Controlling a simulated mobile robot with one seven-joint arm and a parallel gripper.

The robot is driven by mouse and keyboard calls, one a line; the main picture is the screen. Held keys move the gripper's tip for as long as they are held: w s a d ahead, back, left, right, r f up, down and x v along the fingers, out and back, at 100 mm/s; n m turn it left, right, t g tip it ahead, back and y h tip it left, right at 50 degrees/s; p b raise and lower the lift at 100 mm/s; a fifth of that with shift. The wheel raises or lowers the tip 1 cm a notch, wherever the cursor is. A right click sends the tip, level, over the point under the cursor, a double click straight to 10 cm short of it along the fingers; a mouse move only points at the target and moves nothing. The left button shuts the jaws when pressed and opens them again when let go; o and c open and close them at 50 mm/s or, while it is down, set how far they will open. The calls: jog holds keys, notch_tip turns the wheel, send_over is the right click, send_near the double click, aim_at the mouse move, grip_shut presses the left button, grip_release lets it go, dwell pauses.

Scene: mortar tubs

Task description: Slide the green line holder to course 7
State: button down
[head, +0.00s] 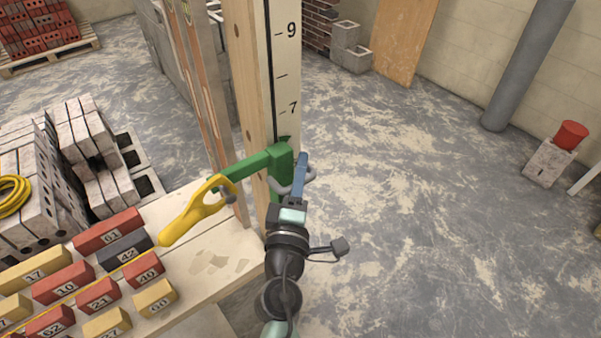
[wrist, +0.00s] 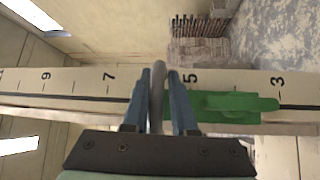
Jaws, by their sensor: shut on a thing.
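The green line holder (head: 281,160) sits on the upright wooden course pole (head: 287,60), with a green arm reaching left. In the head view its top is a little below the 7 mark. In the wrist view the green holder (wrist: 235,104) lies along the numbered scale (wrist: 60,84), toward the low numbers. My gripper (head: 300,172) is at the holder's right side. In the wrist view my gripper's blue fingers (wrist: 160,95) are shut on a grey bar (wrist: 157,85), which looks like the holder's handle. The exact course is hard to read.
A yellow tool (head: 195,214) is at the green arm's left end, above a wooden bench (head: 215,245). Numbered bricks (head: 97,294) lie on the bench at lower left. Blocks (head: 92,150) are stacked behind.

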notch_tip(320, 180, up, 6)
jog(key=p, duration=0.3)
jog(key=shift+r+p, duration=0.2)
jog(key=shift+p, duration=0.1)
jog(key=c, duration=0.8)
grip_release()
jog(key=shift+c, duration=0.2)
jog(key=shift+f, duration=0.2)
